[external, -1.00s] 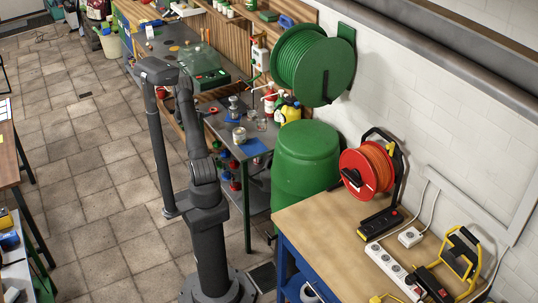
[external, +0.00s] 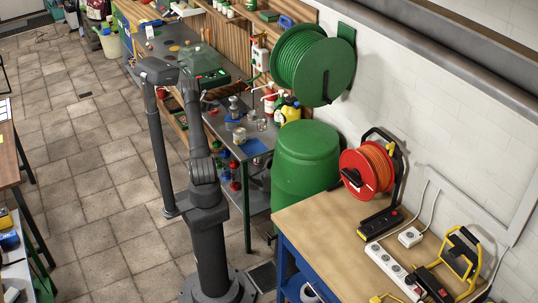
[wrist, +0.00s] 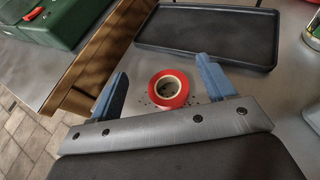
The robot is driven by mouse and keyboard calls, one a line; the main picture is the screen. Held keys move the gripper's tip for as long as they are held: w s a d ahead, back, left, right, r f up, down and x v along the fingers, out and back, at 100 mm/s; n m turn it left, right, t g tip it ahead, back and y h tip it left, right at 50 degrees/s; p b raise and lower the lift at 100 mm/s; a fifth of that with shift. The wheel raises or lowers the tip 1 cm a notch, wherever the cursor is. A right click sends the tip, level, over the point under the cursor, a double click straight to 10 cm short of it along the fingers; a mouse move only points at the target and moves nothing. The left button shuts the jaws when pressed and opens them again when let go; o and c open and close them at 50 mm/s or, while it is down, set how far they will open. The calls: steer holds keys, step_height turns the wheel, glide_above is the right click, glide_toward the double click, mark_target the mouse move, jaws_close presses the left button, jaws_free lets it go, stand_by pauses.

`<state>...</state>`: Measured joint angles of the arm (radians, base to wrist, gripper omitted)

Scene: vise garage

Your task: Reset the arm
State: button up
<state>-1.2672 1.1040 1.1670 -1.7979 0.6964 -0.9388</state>
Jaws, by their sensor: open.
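My gripper (wrist: 162,67) is open in the wrist view, with two blue fingers spread wide and nothing held. A red tape roll (wrist: 182,98) with a pale core lies flat on the grey bench top (wrist: 285,108), seen between and beyond the fingers. I cannot tell from this view how high the fingers are above it. In the external view, my arm stands folded at the centre left, its wrist near the grey bench. The fingers are hard to make out there.
A black tray (wrist: 205,50) lies beyond the tape roll. A green barrel (external: 306,165) and a workbench with a red cable reel (external: 367,171) stand right of my arm. Open tiled floor (external: 100,190) is at left.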

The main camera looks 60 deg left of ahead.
steer(key=w+d+r+n+y, duration=0.1)
steer(key=w+d+r, duration=0.4)
steer(key=r, duration=0.5)
steer(key=w+d+r+y, duration=0.1)
steer(key=w+d+r, duration=0.1)
steer(key=d+r, duration=0.65)
steer(key=shift+n+g, duration=0.4)
steer(key=shift+g, duration=0.1)
steer(key=d+r, duration=0.1)
steer(key=d, duration=0.1)
steer(key=d+r, duration=0.2)
steer(key=d, duration=0.1)
steer(key=d+r, duration=0.1)
steer(key=d, duration=0.2)
steer(key=shift+w+d+r, duration=0.15)
steer(key=shift+w+r, duration=0.15)
steer(key=shift+r, duration=0.05)
steer(key=s+d+r, duration=0.1)
steer(key=s+d, duration=0.1)
steer(key=d, duration=1)
steer(key=shift+s+d+r, duration=0.15)
steer(key=shift+s+r, duration=0.05)
steer(key=shift+r, duration=0.05)
steer(key=w+a+f, duration=0.2)
steer(key=a, duration=1.2)
steer(key=shift+w+a+f, duration=0.2)
steer(key=shift+a, duration=0.2)
